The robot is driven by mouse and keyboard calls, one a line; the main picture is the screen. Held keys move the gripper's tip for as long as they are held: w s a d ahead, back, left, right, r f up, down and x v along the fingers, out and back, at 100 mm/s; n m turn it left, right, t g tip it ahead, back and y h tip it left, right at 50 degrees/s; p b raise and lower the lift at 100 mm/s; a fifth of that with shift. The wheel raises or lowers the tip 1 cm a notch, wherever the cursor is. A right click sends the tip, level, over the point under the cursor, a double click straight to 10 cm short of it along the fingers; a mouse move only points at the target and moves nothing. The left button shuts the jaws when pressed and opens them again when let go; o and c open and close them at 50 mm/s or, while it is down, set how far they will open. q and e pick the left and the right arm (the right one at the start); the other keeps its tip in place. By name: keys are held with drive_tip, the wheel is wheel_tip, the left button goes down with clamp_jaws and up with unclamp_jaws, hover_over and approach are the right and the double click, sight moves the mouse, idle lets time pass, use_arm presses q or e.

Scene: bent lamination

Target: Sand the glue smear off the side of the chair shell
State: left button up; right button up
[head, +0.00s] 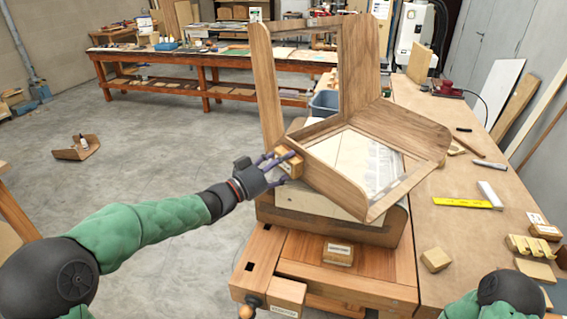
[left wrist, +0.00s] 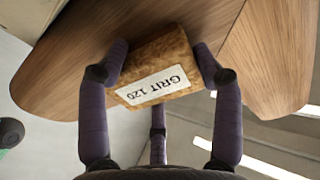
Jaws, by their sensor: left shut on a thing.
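The bent wooden chair shell (head: 340,183) stands tilted on a pale form on the bench, its back rising at the left. My left gripper (head: 281,165) is shut on a sanding block (head: 291,160) at the shell's left side. In the left wrist view the block (left wrist: 155,62) is cork-brown with a white label reading "GRIT 120". Purple fingers grip it from both sides, and it lies against or very close to the wood (left wrist: 100,40); contact is hard to tell. I see no glue smear; the block may hide it. My right gripper is out of view.
At right, a yellow-bladed square (head: 462,203), a loose block (head: 435,259) and other tools lie on the long table (head: 450,235). A vise handle (head: 247,311) sticks out in front. The floor at left is mostly free.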

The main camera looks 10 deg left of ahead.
use_arm(q)
drive_tip(key=shift+r+v, duration=0.15)
drive_tip(key=shift+v, duration=1.3)
drive_tip(key=shift+r+v, duration=0.2)
drive_tip(key=shift+v, duration=1.25)
drive_tip(key=shift+s+p, duration=0.2)
drive_tip(key=shift+p, duration=0.1)
drive_tip(key=v, duration=0.2)
drive_tip(key=shift+s+a+r, duration=0.1)
drive_tip(key=shift+s+a, duration=0.15)
drive_tip(key=shift+s, duration=0.05)
drive_tip(key=p+x, duration=0.3)
drive_tip(key=x, duration=0.4)
drive_tip(key=shift+f+y, duration=0.3)
drive_tip(key=shift+x, duration=1)
